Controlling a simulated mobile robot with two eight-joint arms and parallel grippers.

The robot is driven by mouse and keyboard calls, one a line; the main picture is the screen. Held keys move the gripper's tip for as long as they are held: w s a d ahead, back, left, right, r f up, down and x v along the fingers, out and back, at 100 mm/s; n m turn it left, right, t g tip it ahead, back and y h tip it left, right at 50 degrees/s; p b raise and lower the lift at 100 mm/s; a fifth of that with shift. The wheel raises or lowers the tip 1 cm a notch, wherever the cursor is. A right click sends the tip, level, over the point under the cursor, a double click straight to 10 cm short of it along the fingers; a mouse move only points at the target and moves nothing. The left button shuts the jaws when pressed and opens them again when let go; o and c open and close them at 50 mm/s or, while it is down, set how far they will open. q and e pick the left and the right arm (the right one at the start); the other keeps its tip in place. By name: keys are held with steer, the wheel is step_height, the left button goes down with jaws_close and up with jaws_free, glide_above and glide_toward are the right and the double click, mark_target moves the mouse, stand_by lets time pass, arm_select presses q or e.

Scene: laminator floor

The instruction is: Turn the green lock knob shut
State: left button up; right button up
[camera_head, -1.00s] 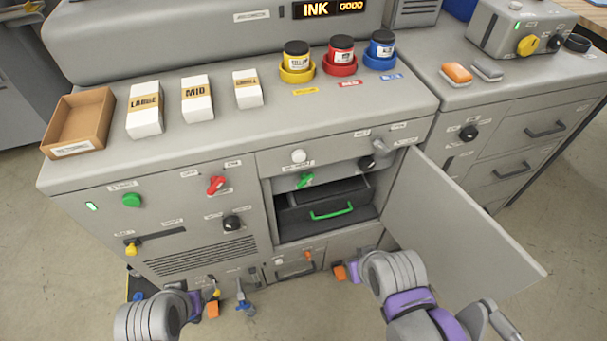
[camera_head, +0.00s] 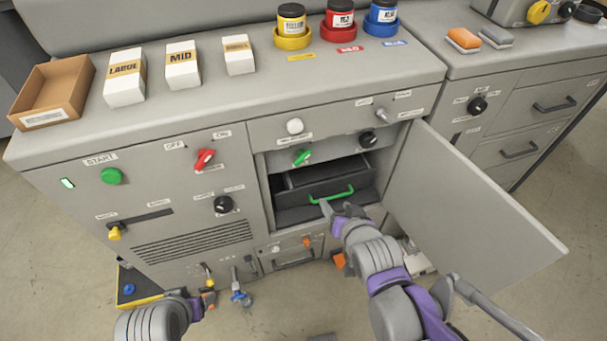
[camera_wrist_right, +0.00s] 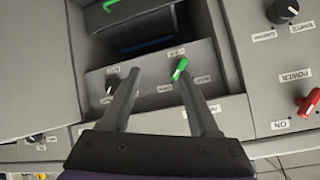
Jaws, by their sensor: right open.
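The green lock knob (camera_head: 302,157) is on a panel inside the open compartment, above a dark drawer. It sits at a slant. In the right wrist view the knob (camera_wrist_right: 180,70) shows close to the tip of one finger, with no clear contact. My right gripper (camera_head: 340,207) is open and empty, in front of the compartment and below the knob, near the drawer's green handle (camera_head: 331,194). Its two fingers (camera_wrist_right: 160,80) stand apart in the wrist view. My left gripper (camera_head: 207,300) is low at the front left, small and partly hidden, away from the knob.
The compartment's open door (camera_head: 470,205) stands out on the right, beside my right arm. A black knob (camera_head: 367,138) is right of the green one, and a white button (camera_head: 295,126) is above. A red switch (camera_head: 204,159) and green start button (camera_head: 112,176) are on the left front.

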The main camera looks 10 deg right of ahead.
mark_target(303, 161)
arm_select(q)
step_height(303, 161, down, 13)
steer(key=b, duration=0.9)
steer(key=shift+w+g, duration=0.3)
arm_select(e)
steer(key=w+a+f+m+t, duration=0.1)
steer(key=w+t, duration=0.1)
steer(key=w, duration=0.4)
steer(key=w+a+f+m+t+y, duration=0.1)
steer(key=w+f+t, duration=0.1)
steer(key=w, duration=0.5)
steer(key=w+a+f+m+t, duration=0.1)
steer(key=w+f+m+t, duration=0.1)
steer(key=w, duration=0.4)
steer(key=shift+w+a+t, duration=0.15)
steer(key=shift+a+t, duration=0.25)
steer(key=shift+t, duration=0.1)
jaws_close()
